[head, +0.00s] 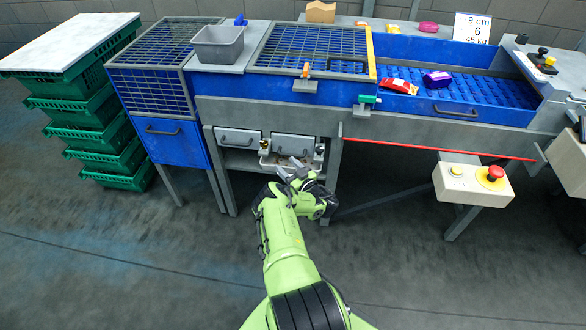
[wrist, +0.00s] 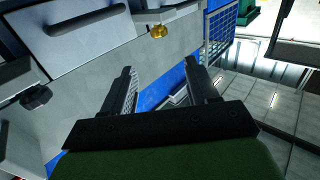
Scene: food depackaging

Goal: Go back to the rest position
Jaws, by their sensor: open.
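My green arm reaches forward from the bottom of the head view. My gripper (head: 296,174) is at the machine's lower front, close to the grey drawers (head: 293,146) under the blue machine (head: 312,48). In the wrist view my gripper (wrist: 160,88) shows two dark fingers spread apart with nothing between them. A grey drawer front with a dark handle (wrist: 86,25) lies beyond the fingers at upper left in that view. Whether the fingers touch the machine cannot be told.
Green crates (head: 100,135) are stacked at left. A grey bin (head: 218,44) stands on the machine top. Red (head: 398,86) and purple (head: 437,80) packages lie on the blue belt. A control box with a red button (head: 473,183) is at right. The floor around my arm is clear.

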